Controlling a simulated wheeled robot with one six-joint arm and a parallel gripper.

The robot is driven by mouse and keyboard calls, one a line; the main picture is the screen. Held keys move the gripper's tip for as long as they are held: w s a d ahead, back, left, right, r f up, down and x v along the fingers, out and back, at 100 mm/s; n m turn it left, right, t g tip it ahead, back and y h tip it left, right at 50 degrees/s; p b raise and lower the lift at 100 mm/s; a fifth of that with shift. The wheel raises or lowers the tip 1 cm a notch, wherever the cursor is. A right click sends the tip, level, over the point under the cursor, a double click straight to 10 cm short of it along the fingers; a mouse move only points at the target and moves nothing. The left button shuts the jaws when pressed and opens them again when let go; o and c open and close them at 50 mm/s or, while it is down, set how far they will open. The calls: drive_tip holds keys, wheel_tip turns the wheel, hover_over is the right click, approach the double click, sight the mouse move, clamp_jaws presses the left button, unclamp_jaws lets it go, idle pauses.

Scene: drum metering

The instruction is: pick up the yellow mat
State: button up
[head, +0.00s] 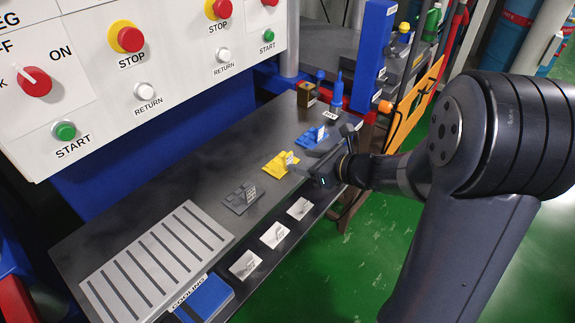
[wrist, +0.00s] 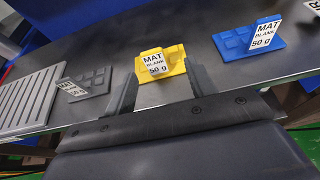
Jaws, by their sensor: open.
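The yellow mat (head: 275,163) lies on the dark table between a grey mat (head: 243,197) and a blue mat (head: 312,138). A white tag reading "MAT BLANK 50 g" stands on it. In the wrist view the yellow mat (wrist: 174,68) shows at the far end of the gap between my fingers. My gripper (head: 305,162) is at the table's front edge, just right of the yellow mat in the head view. In the wrist view my gripper (wrist: 165,90) is open and empty, its fingers on either side of the near part of the mat. Whether they touch it I cannot tell.
A slotted grey rack (head: 155,262) labelled "COOLING" lies at the table's near left. A brass-coloured block (head: 306,94) and a blue pointed bottle (head: 337,92) stand at the back. A control panel (head: 130,90) overhangs the left side.

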sight(290, 159)
drive_tip(key=shift+s+a+x, duration=0.1)
drive_tip(key=shift+x, duration=1.65)
drive_tip(key=shift+s+a+x, duration=0.1)
drive_tip(key=shift+a+x, duration=0.05)
drive_tip(key=shift+x, duration=1.65)
drive_tip(key=shift+r, duration=0.15)
drive_tip(key=shift+s, duration=0.1)
drive_tip(key=shift+c, duration=0.4)
drive_tip(key=c, duration=1)
